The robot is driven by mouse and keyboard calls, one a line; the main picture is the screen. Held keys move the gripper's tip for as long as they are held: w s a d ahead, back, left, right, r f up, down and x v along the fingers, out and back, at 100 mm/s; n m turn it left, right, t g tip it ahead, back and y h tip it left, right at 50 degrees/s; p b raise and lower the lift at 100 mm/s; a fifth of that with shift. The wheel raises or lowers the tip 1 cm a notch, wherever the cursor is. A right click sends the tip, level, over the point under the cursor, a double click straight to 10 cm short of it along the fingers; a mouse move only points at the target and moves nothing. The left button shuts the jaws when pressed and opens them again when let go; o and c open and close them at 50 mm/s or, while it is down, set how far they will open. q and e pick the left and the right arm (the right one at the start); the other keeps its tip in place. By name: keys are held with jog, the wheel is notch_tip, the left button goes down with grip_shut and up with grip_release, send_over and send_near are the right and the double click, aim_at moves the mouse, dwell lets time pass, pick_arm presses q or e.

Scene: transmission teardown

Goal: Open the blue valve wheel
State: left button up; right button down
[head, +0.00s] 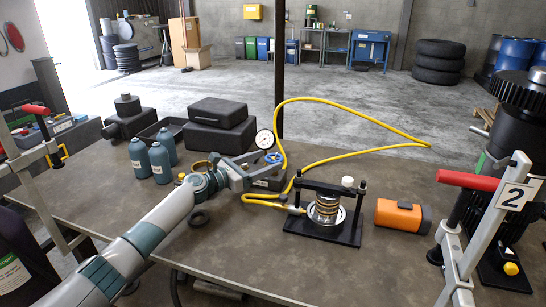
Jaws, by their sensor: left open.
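The blue valve wheel (273,157) is small and sits just below a round white pressure gauge (264,139), near the middle of the workbench. A yellow hose (345,155) runs from that area to a small press fixture (324,212) holding a metal clutch pack. My left gripper (260,165) reaches in from the lower left. Its jaws are open, with the fingertips close to the wheel. I cannot tell whether they touch it. Part of the valve body is hidden behind the fingers. My right gripper is not in view.
Grey-blue bottles (161,160) and black cases (219,127) stand left of the wheel. An orange cylindrical tool (403,215) lies right of the fixture. A stand marked 2 (514,196) with a red handle is at the right edge. The bench front is mostly clear.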

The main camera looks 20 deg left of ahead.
aim_at(266, 161)
pick_arm(q)
jog(key=shift+x, duration=1.85)
jog(key=c, duration=1.1)
